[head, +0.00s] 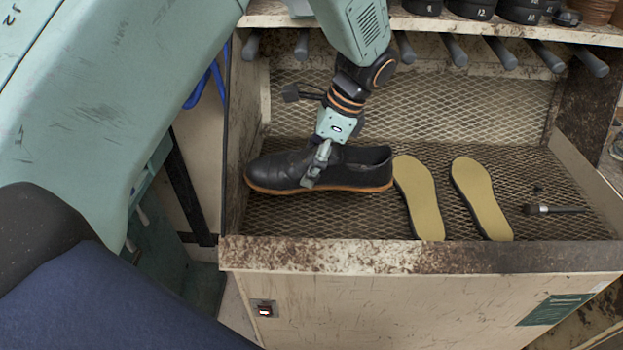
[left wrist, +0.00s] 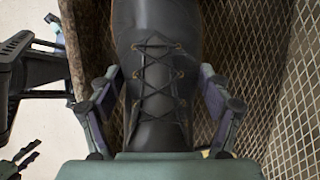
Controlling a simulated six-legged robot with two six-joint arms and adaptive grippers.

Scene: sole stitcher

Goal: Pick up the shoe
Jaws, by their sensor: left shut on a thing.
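A black lace-up shoe (head: 275,169) with a brown sole edge is in the mesh-floored tray at its left side, toe pointing left. My left gripper (head: 316,172) comes down from above and is shut on the shoe around its middle. In the left wrist view the laced front of the shoe (left wrist: 157,75) lies between the two fingers of the gripper (left wrist: 158,100), one on each side. Whether the sole touches the mesh is hard to tell.
Two tan insoles (head: 418,198) (head: 480,197) lie on the mesh tray (head: 400,255) right of the shoe. A brush (head: 553,209) lies farther right. Grey pegs (head: 501,53) stick out above the tray, under a shelf with dark round items (head: 470,9). The tray's left wall is close to the toe.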

